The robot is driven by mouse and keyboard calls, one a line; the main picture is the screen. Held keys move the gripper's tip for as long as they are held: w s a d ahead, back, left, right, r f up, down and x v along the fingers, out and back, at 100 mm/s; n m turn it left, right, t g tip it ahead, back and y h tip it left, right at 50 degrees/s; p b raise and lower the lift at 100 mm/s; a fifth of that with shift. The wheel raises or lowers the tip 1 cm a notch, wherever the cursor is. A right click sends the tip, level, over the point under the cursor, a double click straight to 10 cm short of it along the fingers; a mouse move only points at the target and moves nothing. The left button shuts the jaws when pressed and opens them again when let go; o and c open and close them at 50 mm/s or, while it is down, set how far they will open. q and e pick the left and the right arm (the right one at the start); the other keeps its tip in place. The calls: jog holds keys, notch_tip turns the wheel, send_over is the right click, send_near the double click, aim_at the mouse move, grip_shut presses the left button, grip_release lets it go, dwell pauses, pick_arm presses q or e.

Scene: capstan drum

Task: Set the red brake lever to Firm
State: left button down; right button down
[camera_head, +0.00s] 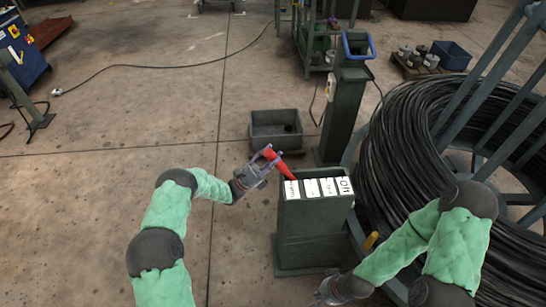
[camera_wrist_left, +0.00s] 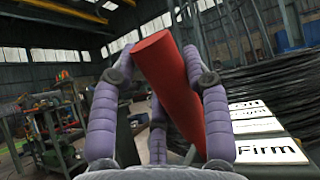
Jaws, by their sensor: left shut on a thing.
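The red brake lever (camera_head: 284,168) rises from the left end of the green pedestal (camera_head: 314,235) and tilts to the left. White labels run along the pedestal top, with Off (camera_head: 345,186) at the right end and the Firm label (camera_head: 292,189) at the left end, beside the lever's lower part. My left gripper (camera_head: 266,158) is shut on the lever near its upper end. In the left wrist view the lever (camera_wrist_left: 172,85) stands between the fingers, with the Firm label (camera_wrist_left: 270,150) nearest to it. My right gripper (camera_head: 325,294) is low by the pedestal's foot, its fingers unclear.
A large coil of black cable (camera_head: 410,150) on a grey frame stands right of the pedestal. A dark open bin (camera_head: 275,130) sits on the floor behind the lever. A green post with a blue handle (camera_head: 350,90) stands behind the pedestal. The floor at the left is mostly clear.

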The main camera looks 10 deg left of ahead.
pick_arm(q)
jog(key=shift+a+f, duration=0.2)
jog(key=c, duration=0.6)
grip_release()
jog(key=shift+s+a, duration=0.1)
jog(key=shift+c, duration=0.2)
jog(key=shift+o, duration=0.3)
jog(key=shift+a, duration=0.15)
jog(key=v, duration=1.1)
jog(key=shift+s+a+f, duration=0.2)
jog(key=shift+f, duration=0.15)
jog(key=shift+a, duration=0.1)
